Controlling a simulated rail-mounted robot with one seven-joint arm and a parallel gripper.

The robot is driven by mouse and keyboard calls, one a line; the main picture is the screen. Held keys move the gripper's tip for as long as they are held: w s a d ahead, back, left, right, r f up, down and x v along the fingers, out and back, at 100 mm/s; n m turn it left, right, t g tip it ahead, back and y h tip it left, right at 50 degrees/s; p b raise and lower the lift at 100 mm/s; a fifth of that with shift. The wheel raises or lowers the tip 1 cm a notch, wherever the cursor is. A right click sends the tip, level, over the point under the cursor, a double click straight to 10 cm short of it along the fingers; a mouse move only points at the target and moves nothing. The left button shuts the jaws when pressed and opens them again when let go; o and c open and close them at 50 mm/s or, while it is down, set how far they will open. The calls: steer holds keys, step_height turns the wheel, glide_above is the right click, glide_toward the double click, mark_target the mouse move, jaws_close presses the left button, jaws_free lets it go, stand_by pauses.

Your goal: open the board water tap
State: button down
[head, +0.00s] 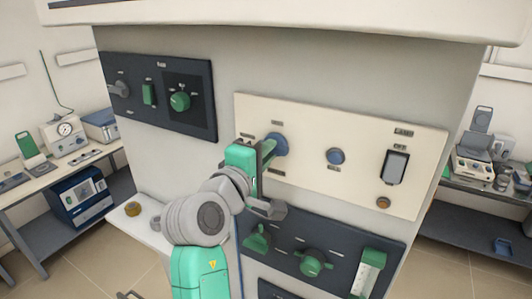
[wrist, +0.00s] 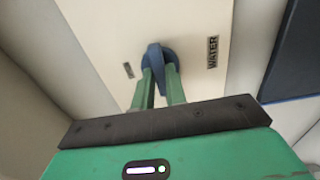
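The board water tap (wrist: 154,55) is a blue round knob with a raised bar handle, on a cream panel beside a label reading WATER. In the head view the blue tap (head: 276,145) is at the panel's left end, partly hidden by my gripper (head: 268,150). In the wrist view the two green fingers of my gripper (wrist: 160,78) stand on either side of the bar handle. The bar fills the gap between the fingertips, so the gripper looks shut on it. The bar points nearly up and down in the wrist view.
The cream panel (head: 310,187) also bears another blue knob (head: 336,157), a grey switch (head: 395,167) and a brass-coloured knob. A dark panel below has green knobs (head: 316,262). Another dark panel (head: 145,85) is at upper left. An overhanging ledge runs above.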

steer(key=shift+m, duration=0.3)
steer(key=shift+m+b, duration=5.3)
steer(key=shift+m, duration=3.3)
steer(key=c, duration=1.4)
jaws_free()
steer(key=shift+c, duration=0.2)
